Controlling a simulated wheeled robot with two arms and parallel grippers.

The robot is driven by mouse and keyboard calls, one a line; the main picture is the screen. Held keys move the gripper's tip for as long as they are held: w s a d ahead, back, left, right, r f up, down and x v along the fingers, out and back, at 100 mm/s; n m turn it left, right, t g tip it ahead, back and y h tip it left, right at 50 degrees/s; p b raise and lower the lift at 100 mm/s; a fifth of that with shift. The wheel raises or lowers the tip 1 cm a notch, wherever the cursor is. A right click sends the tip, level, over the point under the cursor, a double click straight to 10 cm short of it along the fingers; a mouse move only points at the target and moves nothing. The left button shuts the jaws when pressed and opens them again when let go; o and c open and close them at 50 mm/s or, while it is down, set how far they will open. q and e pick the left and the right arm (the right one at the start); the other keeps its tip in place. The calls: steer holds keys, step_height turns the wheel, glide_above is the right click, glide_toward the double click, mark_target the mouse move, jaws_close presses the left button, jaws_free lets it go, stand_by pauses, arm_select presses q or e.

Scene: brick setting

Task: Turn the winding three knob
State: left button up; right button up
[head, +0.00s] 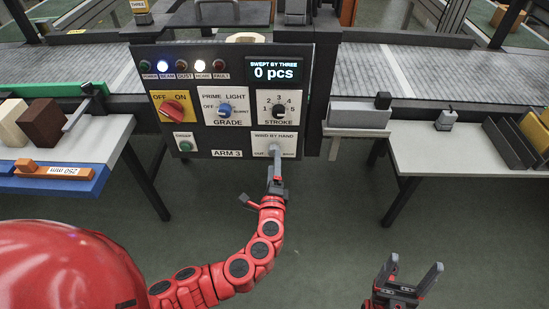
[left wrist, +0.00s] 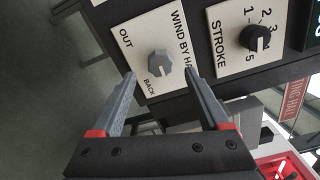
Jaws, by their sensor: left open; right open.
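The grey winding knob (head: 274,147) sits on a pale plate (head: 290,139) marked WIND BY HAND, at the lower right of the ARM 3 panel. It also shows in the left wrist view (left wrist: 160,63), where its plate reads OUT and BACK. My left gripper (left wrist: 160,75) is open, with one finger on each side of the knob in that picture. Whether the fingers touch the knob, I cannot tell. In the head view my left gripper (head: 276,160) is just below the knob and partly covers its plate. My right gripper (head: 415,265) is open and empty, low at the right.
The panel (head: 225,85) also bears the black STROKE knob (head: 278,111), the blue GRADE knob (head: 225,108), a red switch (head: 173,109) and a green button (head: 185,146). Its display (head: 274,72) reads 0 pcs. Side tables flank it; the floor below is clear.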

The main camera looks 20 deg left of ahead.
arm_select(q)
steer(key=b+v, duration=0.2)
steer(key=v, duration=1.1)
steer(key=shift+s, duration=0.2)
